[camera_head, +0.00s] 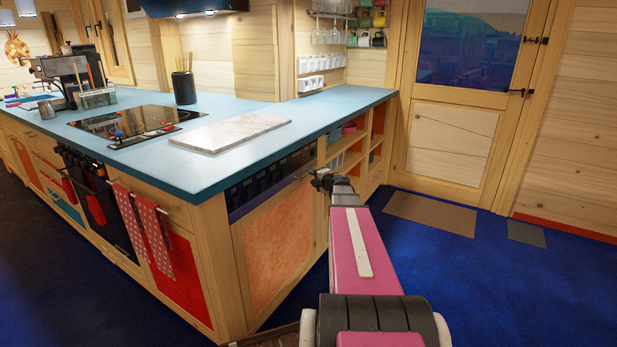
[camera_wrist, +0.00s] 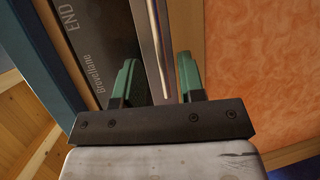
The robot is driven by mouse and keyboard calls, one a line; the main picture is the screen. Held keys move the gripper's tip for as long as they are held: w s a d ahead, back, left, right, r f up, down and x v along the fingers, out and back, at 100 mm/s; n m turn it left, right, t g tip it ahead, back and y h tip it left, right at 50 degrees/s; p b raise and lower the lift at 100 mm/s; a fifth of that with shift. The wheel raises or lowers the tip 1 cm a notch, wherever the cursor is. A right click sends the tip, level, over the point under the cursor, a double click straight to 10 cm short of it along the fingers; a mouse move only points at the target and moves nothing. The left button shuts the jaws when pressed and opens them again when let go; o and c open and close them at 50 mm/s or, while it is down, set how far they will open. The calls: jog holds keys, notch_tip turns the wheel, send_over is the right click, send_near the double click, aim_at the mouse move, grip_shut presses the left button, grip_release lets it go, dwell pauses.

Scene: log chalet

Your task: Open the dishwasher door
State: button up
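The dishwasher sits under the counter's near end, with an orange door panel (camera_head: 280,240) below a dark control strip (camera_head: 270,183). The door looks shut. My gripper (camera_head: 322,181) is at the strip's right end in the head view, small and partly hidden by my arm. In the wrist view my gripper (camera_wrist: 157,85) is open, with two teal fingers apart. A shiny metal bar or edge (camera_wrist: 158,45) runs between the fingers, beside the dark panel lettered "END" (camera_wrist: 70,40). The orange door surface (camera_wrist: 260,65) is to the right. I cannot tell whether a finger touches the bar.
The blue countertop (camera_head: 225,125) lies above, with a marble board (camera_head: 229,132) on it. Open shelves (camera_head: 350,155) stand to the right of the dishwasher. A brown mat (camera_head: 430,214) lies before the wooden door.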

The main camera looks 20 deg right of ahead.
jog(key=x, duration=0.4)
jog(key=shift+w, duration=0.2)
grip_shut()
jog(key=s+d+f+m+t, duration=0.1)
jog(key=s+d+f+t, duration=0.1)
jog(key=s+d+f, duration=0.4)
jog(key=s+d+f+t, duration=0.2)
jog(key=s+d+f, duration=0.5)
jog(key=s, duration=0.6)
jog(key=s+d+f+m+t+y, duration=0.1)
jog(key=s+d+f, duration=0.5)
jog(key=s+d, duration=0.3)
jog(key=shift+s+f+m+t, duration=0.25)
jog(key=shift+f+m+t, duration=0.05)
jog(key=shift+t, duration=0.1)
grip_release()
